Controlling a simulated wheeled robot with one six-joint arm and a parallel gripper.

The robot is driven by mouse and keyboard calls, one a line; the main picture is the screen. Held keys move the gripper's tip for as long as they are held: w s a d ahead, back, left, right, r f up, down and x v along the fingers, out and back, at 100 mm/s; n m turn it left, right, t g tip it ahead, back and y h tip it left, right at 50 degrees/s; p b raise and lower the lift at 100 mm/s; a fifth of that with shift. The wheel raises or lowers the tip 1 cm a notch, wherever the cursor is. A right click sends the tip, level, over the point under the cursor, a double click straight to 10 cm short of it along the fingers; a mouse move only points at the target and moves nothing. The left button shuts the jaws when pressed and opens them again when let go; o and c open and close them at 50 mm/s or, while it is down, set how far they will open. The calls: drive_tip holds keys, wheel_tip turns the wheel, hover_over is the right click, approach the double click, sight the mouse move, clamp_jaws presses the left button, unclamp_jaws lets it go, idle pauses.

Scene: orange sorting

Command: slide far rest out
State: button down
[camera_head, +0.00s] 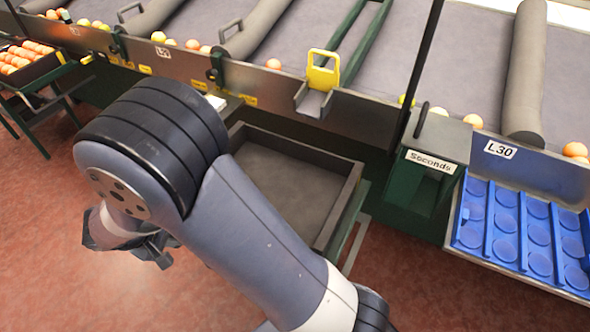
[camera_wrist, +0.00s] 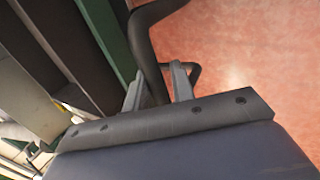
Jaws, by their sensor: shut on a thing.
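My gripper (camera_wrist: 158,88) is shut on a dark grey bent bar (camera_wrist: 148,50), which I take to be the far rest. The bar runs between the two grey fingers and bends away at the top of the wrist view; part of it also shows right of the fingers. In the head view my gripper (camera_head: 156,250) is low on the left, over the red floor, and my arm hides the bar there. Where the bar joins its frame cannot be told. A dark open tray (camera_head: 352,187) stands on a green frame (camera_head: 352,232) to the right of my arm.
A grey belt line with oranges runs across the back. A green Seconds chute (camera_head: 425,175) and a blue-pocketed tray (camera_head: 510,235) stand right. A crate of oranges (camera_head: 30,72) is at far left. Red floor (camera_head: 50,250) is clear at lower left.

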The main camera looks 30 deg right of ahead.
drive_tip(key=c, duration=1.6)
unclamp_jaws()
drive_tip(key=shift+s+a, duration=0.45)
drive_tip(key=shift+a, duration=0.2)
drive_tip(key=shift+s+a, duration=0.4)
drive_tip(key=shift+a, duration=0.25)
drive_tip(key=shift+o, duration=0.3)
drive_tip(key=o, duration=0.5)
drive_tip(key=shift+o, duration=0.2)
wheel_tip(320, 180, up, 7)
drive_tip(key=p, duration=0.4)
drive_tip(key=shift+p, duration=0.35)
